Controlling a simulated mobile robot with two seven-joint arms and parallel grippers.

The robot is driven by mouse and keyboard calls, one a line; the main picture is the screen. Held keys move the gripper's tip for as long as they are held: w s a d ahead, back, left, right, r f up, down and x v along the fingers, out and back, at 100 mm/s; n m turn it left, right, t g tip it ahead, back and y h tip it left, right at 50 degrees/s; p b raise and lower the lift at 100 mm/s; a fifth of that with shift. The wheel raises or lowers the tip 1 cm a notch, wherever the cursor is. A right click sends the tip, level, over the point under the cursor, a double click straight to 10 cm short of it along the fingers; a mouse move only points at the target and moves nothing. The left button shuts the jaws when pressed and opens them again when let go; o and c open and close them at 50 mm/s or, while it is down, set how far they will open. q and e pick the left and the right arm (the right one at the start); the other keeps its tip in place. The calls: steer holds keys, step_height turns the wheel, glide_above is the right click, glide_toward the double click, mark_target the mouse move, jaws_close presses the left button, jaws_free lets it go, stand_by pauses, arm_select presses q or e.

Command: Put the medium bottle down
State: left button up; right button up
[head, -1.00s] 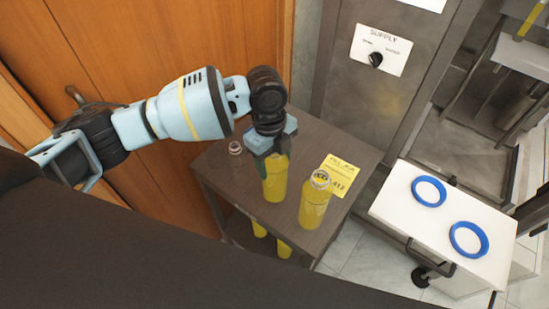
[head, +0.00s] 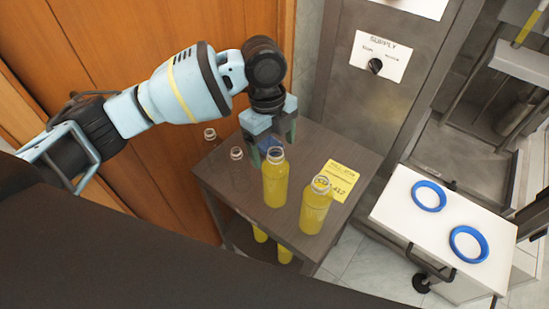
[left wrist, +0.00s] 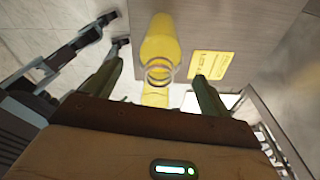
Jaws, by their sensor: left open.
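A filled yellow bottle (head: 275,182), which I take to be the medium bottle, stands upright on the dark side table (head: 225,180) with its open neck showing. My left gripper (head: 272,148) is open just behind and above this bottle's neck, with its fingers apart and nothing held. In the left wrist view a yellow bottle (left wrist: 160,42) with an open, ringed mouth shows beyond the gap between the two spread fingers (left wrist: 158,85). A second yellow bottle (head: 314,210) stands to the right, near the table's front edge. My right gripper is not in view.
Two clear, empty-looking bottles (head: 237,168) stand at the table's left side. A yellow label card (head: 340,180) lies at the right. More yellow bottles (head: 260,233) sit on the lower shelf. A white cart (head: 400,215) with two blue rings (head: 429,196) stands farther right.

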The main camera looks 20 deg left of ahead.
arm_select(q)
steer(key=r, duration=0.5)
steer(key=shift+w+a+r, duration=0.15)
steer(key=shift+a, duration=0.15)
